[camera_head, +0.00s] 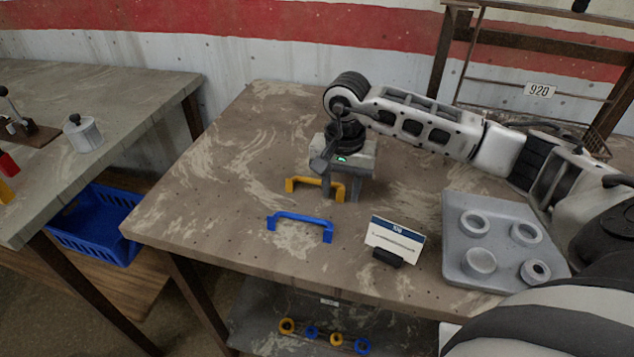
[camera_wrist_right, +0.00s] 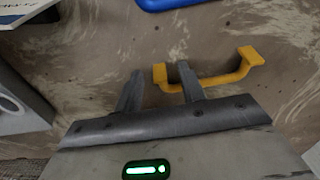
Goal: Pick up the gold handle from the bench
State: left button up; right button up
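The gold handle (camera_head: 305,181) lies on the bench (camera_head: 200,190), behind the blue handle (camera_head: 300,217). My right gripper (camera_head: 341,190) points down over its right end, its fingers apart. In the right wrist view the gold handle (camera_wrist_right: 215,81) runs to the right from the gripper (camera_wrist_right: 159,72). One end of it shows between the two fingers, and the right finger overlaps its bar. I cannot tell whether the fingers touch it. The gripper holds nothing that I can see. My left gripper is not in view.
A small sign (camera_head: 394,240) stands right of the blue handle. A grey tray (camera_head: 455,235) with several round parts lies at the bench's right. A second table (camera_head: 120,90) and a blue crate (camera_head: 103,237) are at the left. The bench's left part is clear.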

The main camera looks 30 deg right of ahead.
grip_shut()
dwell(0.3)
